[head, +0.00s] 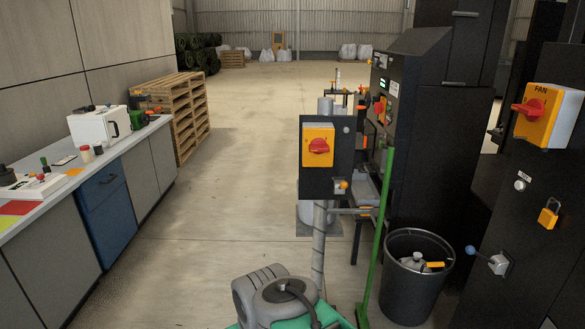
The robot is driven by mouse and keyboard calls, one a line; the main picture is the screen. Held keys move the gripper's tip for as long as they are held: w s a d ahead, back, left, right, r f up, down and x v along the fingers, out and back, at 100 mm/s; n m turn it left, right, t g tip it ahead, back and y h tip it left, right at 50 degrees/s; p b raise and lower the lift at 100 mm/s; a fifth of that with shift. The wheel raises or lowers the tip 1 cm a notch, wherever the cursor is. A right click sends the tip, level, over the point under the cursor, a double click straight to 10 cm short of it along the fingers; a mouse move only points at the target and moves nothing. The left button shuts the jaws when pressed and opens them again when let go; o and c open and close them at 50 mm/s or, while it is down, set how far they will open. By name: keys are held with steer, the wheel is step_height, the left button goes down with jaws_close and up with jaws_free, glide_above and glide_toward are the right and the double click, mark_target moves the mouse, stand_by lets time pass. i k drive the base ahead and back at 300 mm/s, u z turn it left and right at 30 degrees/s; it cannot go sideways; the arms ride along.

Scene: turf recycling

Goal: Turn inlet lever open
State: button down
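No lever carries a readable inlet label in this head view. Grey parts of my own arm show at the bottom centre. My gripper cannot be made out in this view.
A yellow FAN switch box (549,115) and yellow padlock (548,214) are on the right cabinet. A black bin (415,285) and upright green pole (377,225) stand before it. A yellow-red switch (318,146) is mid-view.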

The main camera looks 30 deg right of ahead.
mark_target(344, 185)
steer(key=i, duration=1.2)
steer(key=z, duration=0.7)
steer(key=i, duration=0.8)
steer(key=z, duration=0.35)
